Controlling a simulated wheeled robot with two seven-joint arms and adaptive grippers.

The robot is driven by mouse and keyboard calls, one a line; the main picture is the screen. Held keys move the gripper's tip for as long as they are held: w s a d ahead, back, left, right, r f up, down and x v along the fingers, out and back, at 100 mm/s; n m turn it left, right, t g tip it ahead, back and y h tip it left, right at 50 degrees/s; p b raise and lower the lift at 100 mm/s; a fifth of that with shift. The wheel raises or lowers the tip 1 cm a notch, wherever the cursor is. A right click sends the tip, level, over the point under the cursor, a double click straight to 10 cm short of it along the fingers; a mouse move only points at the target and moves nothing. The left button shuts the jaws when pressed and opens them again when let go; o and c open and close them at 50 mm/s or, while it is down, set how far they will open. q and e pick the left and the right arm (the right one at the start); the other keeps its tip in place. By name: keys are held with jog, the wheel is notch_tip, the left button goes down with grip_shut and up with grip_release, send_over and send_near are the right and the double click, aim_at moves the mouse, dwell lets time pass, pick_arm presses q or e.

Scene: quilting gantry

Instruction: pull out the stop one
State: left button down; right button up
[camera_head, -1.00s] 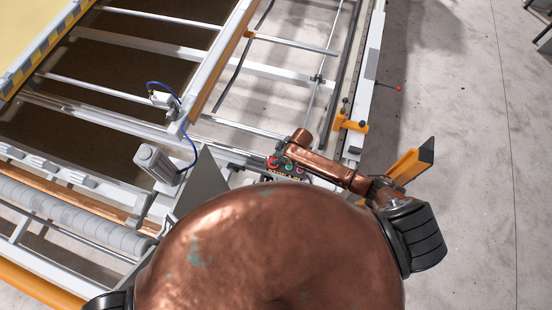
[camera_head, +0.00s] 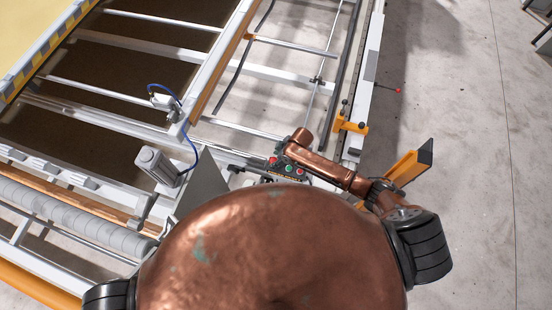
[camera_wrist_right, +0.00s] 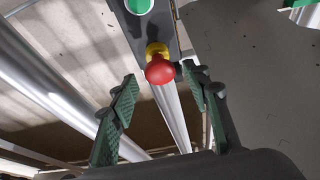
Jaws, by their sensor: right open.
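The stop button, a red mushroom knob (camera_wrist_right: 159,70) with a yellow collar, shows in the right wrist view on a dark control box (camera_wrist_right: 143,28). My right gripper (camera_wrist_right: 158,78) is open, with one green-padded finger on each side of the knob. Gaps show between the knob and both fingers, so it is not gripped. In the head view, the box's red and green buttons (camera_head: 289,169) show beside my copper right arm. My right gripper is mostly hidden there by its own wrist. My left gripper is not seen.
A green button (camera_wrist_right: 139,5) sits just beyond the knob on the same box. The gantry frame (camera_head: 215,65), a grey motor (camera_head: 157,164) with a blue cable and a padded roller (camera_head: 75,215) lie to the left. Bare concrete floor (camera_head: 455,120) is clear at right.

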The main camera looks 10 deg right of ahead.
jog(key=v, duration=0.7)
jog(key=shift+d+r, duration=0.15)
jog(key=shift+r, duration=0.05)
jog(key=shift+s, duration=0.1)
dwell(0.3)
